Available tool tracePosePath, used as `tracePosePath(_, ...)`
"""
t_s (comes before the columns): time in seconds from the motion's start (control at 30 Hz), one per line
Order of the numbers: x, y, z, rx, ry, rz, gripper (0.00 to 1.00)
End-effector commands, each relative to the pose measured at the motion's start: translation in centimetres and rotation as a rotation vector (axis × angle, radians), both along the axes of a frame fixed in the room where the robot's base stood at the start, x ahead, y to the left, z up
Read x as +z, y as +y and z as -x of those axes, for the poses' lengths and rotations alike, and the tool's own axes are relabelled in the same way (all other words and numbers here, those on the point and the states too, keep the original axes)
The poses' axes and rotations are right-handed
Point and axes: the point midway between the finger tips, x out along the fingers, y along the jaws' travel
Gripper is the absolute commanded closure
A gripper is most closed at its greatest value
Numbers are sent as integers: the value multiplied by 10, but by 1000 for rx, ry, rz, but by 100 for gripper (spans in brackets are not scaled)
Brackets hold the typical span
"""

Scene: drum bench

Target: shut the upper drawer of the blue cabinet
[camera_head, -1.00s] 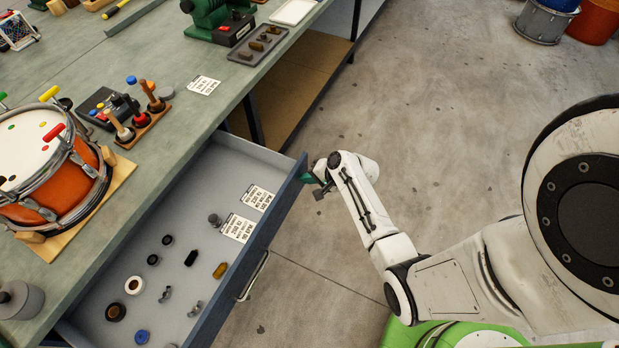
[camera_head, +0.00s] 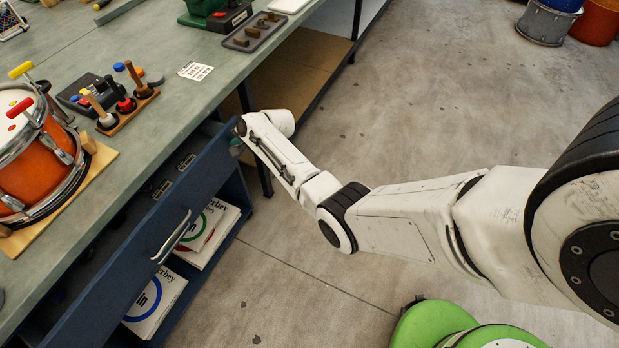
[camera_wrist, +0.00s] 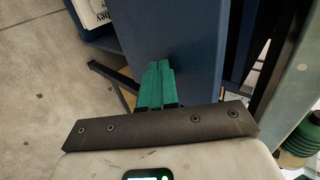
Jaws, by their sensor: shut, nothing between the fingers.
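The upper drawer (camera_head: 150,262) of the blue cabinet is part-way out below the bench top, its blue front and metal handle (camera_head: 172,237) facing me. Most of its inside is in shadow or under the bench top. My gripper (camera_head: 237,148) is at the far end of the drawer front, mostly hidden by my wrist in the head view. In the wrist view my green fingers (camera_wrist: 158,84) are shut together with nothing between them. Their tips are at the blue drawer front (camera_wrist: 178,35) and appear to touch it.
Below the drawer, an open shelf holds white boxes (camera_head: 155,303). The bench top (camera_head: 120,180) carries a drum (camera_head: 38,165), a wooden tool rack (camera_head: 130,110) and a tray (camera_head: 251,33).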

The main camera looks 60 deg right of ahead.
Motion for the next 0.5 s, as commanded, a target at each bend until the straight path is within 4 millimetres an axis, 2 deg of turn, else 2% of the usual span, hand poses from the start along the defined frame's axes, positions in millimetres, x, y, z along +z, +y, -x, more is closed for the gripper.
tracePosePath(0.03, -7, 1, -13, 3, -2, 0, 100)
tracePosePath(0.2, -6, 0, -44, 1, -2, 0, 100)
tracePosePath(0.5, -3, 0, -73, 1, 0, -1, 100)
